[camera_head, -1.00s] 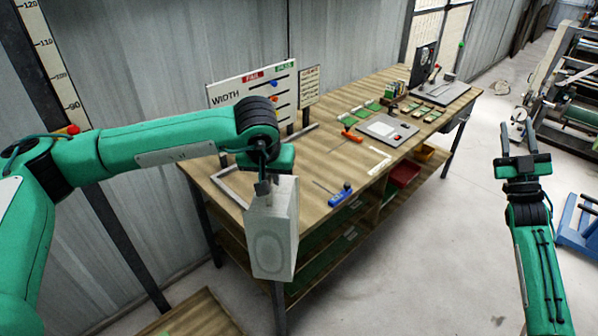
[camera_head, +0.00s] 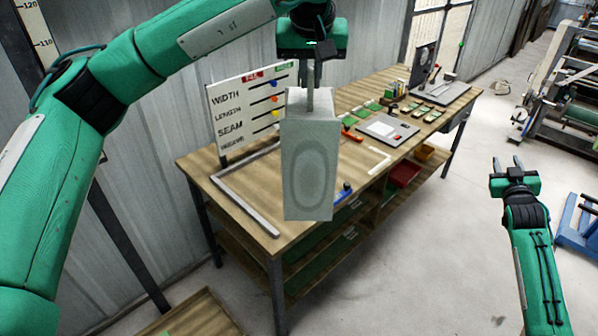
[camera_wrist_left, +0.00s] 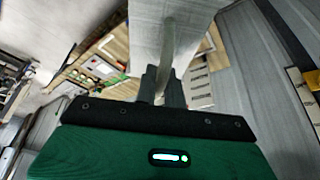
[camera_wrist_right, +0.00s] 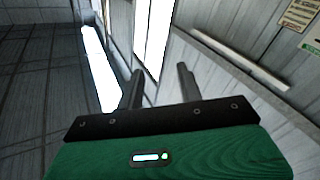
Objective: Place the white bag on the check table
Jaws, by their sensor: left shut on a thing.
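The white bag (camera_head: 309,165) hangs upright from my left gripper (camera_head: 312,100) in the head view, in front of and partly covering the check table. My left gripper is shut on the top of the bag; in the left wrist view the fingers (camera_wrist_left: 162,88) pinch it and the bag (camera_wrist_left: 155,40) extends away from them. The check table (camera_head: 212,165) has a wooden top with a flat metal frame (camera_head: 245,208) on its near left part. My right gripper (camera_head: 508,165) is open and empty over the floor, right of the table; its spread fingers (camera_wrist_right: 160,85) show in the right wrist view.
A board marked WIDTH, LENGTH and SEAM (camera_head: 243,110) stands at the table's back left. A red bin (camera_head: 404,174) sits below.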

